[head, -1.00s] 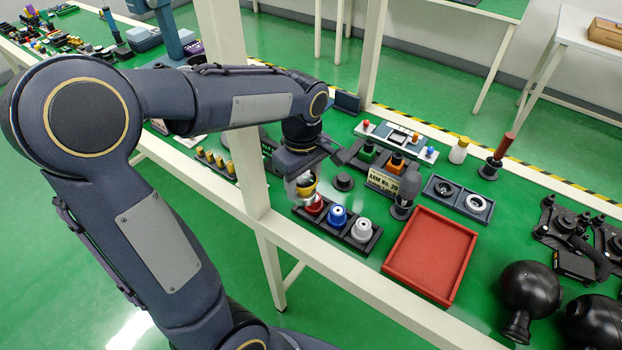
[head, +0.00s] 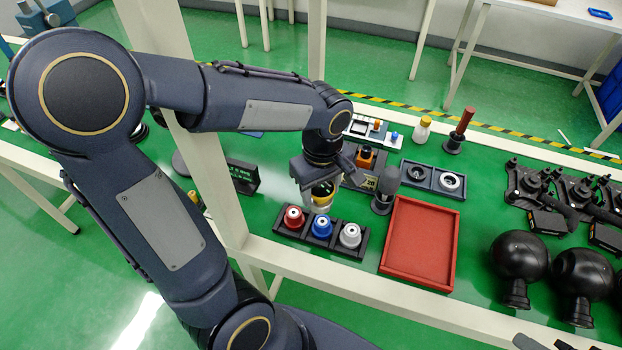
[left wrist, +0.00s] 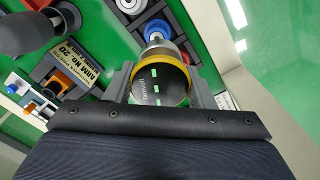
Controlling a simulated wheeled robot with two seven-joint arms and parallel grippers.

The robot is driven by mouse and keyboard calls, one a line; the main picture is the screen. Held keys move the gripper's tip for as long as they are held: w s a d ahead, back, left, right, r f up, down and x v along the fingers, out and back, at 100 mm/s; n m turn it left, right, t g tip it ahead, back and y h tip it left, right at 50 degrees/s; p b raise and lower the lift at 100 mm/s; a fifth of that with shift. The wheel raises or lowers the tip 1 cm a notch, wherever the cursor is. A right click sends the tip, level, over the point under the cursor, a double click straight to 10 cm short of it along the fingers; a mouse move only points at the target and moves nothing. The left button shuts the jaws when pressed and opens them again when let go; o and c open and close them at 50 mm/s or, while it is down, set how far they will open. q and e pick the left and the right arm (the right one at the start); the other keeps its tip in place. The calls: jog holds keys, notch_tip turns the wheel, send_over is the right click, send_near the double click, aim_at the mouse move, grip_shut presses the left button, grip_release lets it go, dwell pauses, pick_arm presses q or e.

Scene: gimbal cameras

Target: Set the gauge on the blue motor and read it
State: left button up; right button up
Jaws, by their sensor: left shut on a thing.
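The gauge (head: 322,192) has a dark round face, a yellow ring and a pale metal body. My left gripper (head: 320,180) is shut on it and holds it upright. In the left wrist view the gauge (left wrist: 158,86) shows a few green marks on its face, too small to read. The blue motor (head: 321,228) sits in a dark rack between a red motor (head: 293,217) and a white motor (head: 350,236). The blue motor also shows just beyond the gauge in the left wrist view (left wrist: 155,30). I cannot tell whether the gauge touches it. No right gripper shows.
A red tray (head: 388,270) lies right of the rack (head: 361,250). A dark grey knobbed stand (head: 388,182) stands close right of my gripper. Behind are a dark two-part holder (head: 459,192) and a red-handled tool (head: 464,122). A white post (head: 214,150) rises left of the rack.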

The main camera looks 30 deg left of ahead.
pick_arm(q)
jog(key=shift+w+d, duration=0.15)
jog(key=shift+w, duration=0.05)
jog(key=shift+d, duration=0.15)
jog(key=shift+f, duration=0.2)
jog(key=shift+f+b, duration=2.5)
jog(key=shift+f, duration=0.25)
jog(key=shift+f+b, duration=1.15)
jog(key=shift+f, duration=0.15)
jog(key=o, duration=1.2)
jog(key=shift+r, duration=0.1)
notch_tip(320, 180, up, 8)
jog(key=shift+f+p, duration=0.1)
jog(key=shift+p, duration=0.5)
